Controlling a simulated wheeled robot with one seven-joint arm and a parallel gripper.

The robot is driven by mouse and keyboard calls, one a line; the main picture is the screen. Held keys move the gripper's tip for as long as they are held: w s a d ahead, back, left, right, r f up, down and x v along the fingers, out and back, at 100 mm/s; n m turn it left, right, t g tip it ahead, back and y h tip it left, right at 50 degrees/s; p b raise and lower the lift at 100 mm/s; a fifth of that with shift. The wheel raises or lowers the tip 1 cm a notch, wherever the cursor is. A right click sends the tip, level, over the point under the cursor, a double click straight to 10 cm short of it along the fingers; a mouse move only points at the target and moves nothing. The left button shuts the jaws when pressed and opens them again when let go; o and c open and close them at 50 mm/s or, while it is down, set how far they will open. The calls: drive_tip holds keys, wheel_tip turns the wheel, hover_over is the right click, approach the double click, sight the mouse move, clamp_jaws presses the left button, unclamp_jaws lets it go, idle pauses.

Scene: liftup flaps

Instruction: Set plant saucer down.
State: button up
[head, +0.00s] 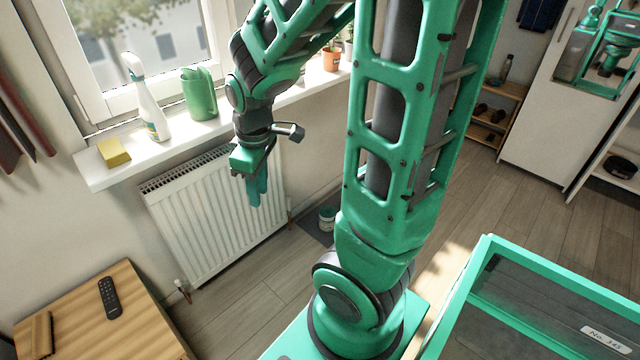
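I cannot make out a plant saucer anywhere in the head view. My gripper (256,203) hangs in front of the windowsill (225,124) and radiator (215,215), pointing down. Its green fingers overlap from this angle, so I cannot tell whether they are open or shut. No saucer shows between or below them. A terracotta plant pot (331,60) stands on the far end of the sill, partly behind my arm; whether anything lies under it is unclear.
On the sill are a yellow sponge (114,153), a spray bottle (147,105) and a green watering can (199,94). A wooden table (95,325) with a remote (109,297) is at lower left. A small tin (327,218) stands on a dark floor mat.

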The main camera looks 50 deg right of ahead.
drive_tip(key=s+d+r+m, duration=0.3)
drive_tip(key=s+m, duration=0.2)
drive_tip(key=s, duration=0.2)
drive_tip(key=s+d+r+m+g, duration=0.1)
drive_tip(key=s+d+r+m, duration=0.2)
drive_tip(key=s+m, duration=0.2)
drive_tip(key=shift+s+r, duration=0.3)
drive_tip(key=shift+s, duration=0.7)
drive_tip(key=shift+s+a+r+m, duration=0.25)
drive_tip(key=shift+s+a+m, duration=0.4)
drive_tip(key=shift+s, duration=0.35)
drive_tip(key=shift+g, duration=0.3)
